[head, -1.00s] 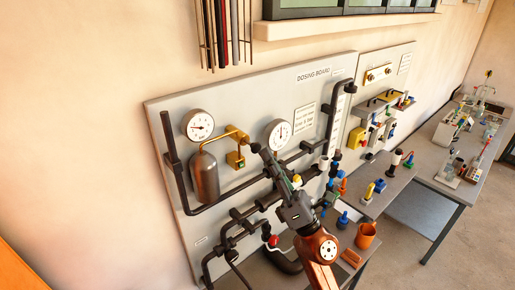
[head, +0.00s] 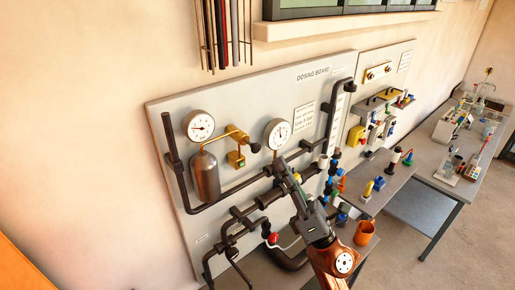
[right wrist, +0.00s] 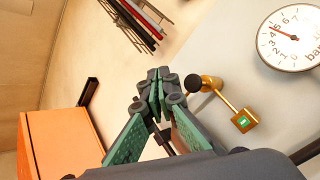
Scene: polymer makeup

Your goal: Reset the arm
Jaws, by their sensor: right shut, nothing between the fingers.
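My right gripper (head: 281,170) is in front of the dosing board (head: 330,95) in the head view, below the right-hand gauge (head: 277,133). Its fingers are shut with nothing between them; they also show closed in the right wrist view (right wrist: 155,85). The brass valve (head: 236,158) with a black knob (head: 255,147) sits up and left of the fingertips, apart from them in the head view. In the right wrist view the black knob (right wrist: 194,84) appears just right of the fingers. My left gripper is not in view.
Dark pipes (head: 245,212) and a grey cylinder (head: 206,176) are fixed to the board close by. An orange cup (head: 364,232) stands on the grey table (head: 360,203) to the right. An orange cabinet (right wrist: 60,140) shows in the right wrist view.

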